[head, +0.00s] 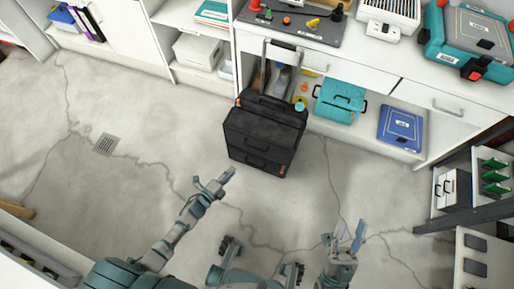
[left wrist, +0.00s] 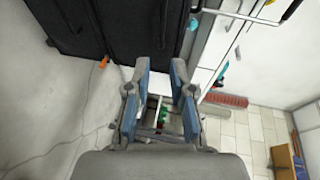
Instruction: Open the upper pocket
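A black suitcase (head: 265,133) stands upright on the floor against the shelving, its pull handle (head: 283,45) extended. Its front has an upper pocket (head: 262,122) and a lower part with a dark handle. I see no opening in the upper pocket. My left gripper (head: 214,181) is open and empty, in front of the suitcase and to its lower left, apart from it. In the left wrist view its fingers (left wrist: 160,68) are spread, with the suitcase (left wrist: 120,30) beyond them at the upper left. My right gripper (head: 344,238) looks open and empty, farther from the suitcase.
A teal case (head: 340,100) and a blue box (head: 400,128) sit on the low shelf right of the suitcase. A white counter (head: 350,58) runs above. The floor (head: 130,190) on the left is clear apart from a drain grate (head: 105,144). A dark rack (head: 465,215) stands at right.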

